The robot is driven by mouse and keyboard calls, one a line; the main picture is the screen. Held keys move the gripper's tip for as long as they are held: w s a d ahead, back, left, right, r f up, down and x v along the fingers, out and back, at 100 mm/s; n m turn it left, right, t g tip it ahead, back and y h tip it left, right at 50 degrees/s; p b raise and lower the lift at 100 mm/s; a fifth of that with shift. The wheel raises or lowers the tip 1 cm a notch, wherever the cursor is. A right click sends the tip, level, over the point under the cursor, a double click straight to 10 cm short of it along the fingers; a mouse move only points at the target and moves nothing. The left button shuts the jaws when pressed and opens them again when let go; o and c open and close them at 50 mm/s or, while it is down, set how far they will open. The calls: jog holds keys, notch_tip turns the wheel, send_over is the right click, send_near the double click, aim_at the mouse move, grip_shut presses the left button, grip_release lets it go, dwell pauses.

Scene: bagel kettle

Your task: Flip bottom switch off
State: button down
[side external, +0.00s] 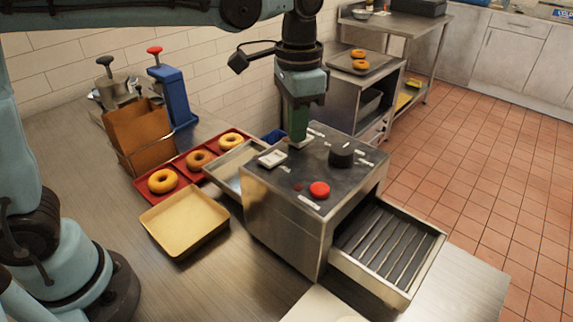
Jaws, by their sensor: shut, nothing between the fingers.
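A steel box-shaped machine (284,220) stands on the table with a dark control panel (318,170) on top. A white switch (271,158) sits at the panel's left corner; its on or off position is too small to tell. My gripper (297,139) points down over the panel's back left part, just behind and right of that switch. It is shut and empty. Its tip hides part of a light-coloured fitting, perhaps another switch. I cannot tell whether the tip touches the panel.
The panel also has a black knob (342,153) and a red button (319,189). A slatted tray (388,250) juts out at front right. A yellow tray (184,221) and a red tray (184,166) with bagels are at left. A blue dispenser (174,98) stands behind.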

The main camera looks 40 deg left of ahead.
jog(key=shift+f, duration=0.25)
jog(key=shift+r, duration=3.55)
jog(key=s+a+f+n+t, duration=0.6)
jog(key=s+a+f+t, duration=0.1)
jog(key=s+a+f, duration=0.3)
jog(key=shift+a+f, duration=0.8)
jog(key=shift+a, duration=0.1)
